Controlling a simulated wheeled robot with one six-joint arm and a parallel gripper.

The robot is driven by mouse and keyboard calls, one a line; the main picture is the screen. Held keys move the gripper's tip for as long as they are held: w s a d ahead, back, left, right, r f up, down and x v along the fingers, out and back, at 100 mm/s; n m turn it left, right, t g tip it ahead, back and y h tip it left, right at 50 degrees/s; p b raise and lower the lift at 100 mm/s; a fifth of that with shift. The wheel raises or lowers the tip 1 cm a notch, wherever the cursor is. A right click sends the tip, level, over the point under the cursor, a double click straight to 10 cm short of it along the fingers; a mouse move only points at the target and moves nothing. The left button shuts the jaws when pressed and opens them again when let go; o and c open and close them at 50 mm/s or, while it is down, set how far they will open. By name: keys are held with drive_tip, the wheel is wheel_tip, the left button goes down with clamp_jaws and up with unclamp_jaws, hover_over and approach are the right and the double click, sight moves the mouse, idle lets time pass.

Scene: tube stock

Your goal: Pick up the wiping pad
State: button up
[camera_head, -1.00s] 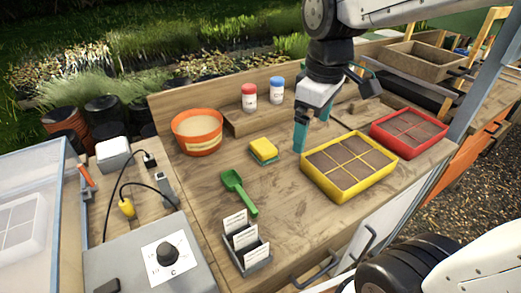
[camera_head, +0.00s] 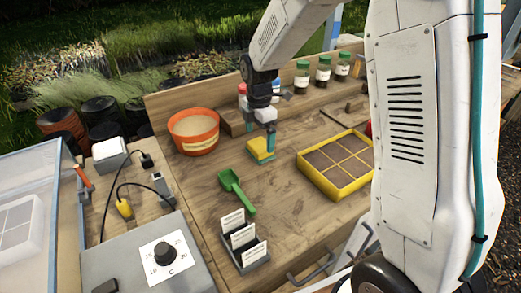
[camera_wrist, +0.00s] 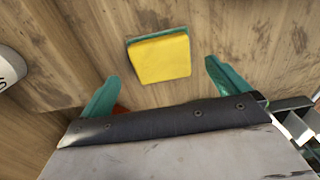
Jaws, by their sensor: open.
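The wiping pad (camera_head: 260,149) is a small block, yellow on top with a green layer under it. It lies on the wooden bench top. In the wrist view the pad (camera_wrist: 159,58) sits between and a little beyond my two teal fingers. My gripper (camera_head: 262,135) is just above or beside the pad in the head view. In the wrist view my gripper (camera_wrist: 160,88) is open with nothing between its fingertips. I cannot tell the exact height gap to the pad.
An orange pot (camera_head: 194,133) stands left of the pad. A green scoop (camera_head: 236,190) lies in front of it. A yellow divided tray (camera_head: 336,166) is to the right. Jars with green caps (camera_head: 323,73) stand on the back shelf. A label holder (camera_head: 243,240) is near the front edge.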

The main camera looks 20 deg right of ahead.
sight(260, 144)
wheel_tip(260, 144, down, 5)
drive_tip(key=shift+d+r, duration=0.1)
drive_tip(key=shift+d, duration=0.05)
drive_tip(key=c, duration=0.9)
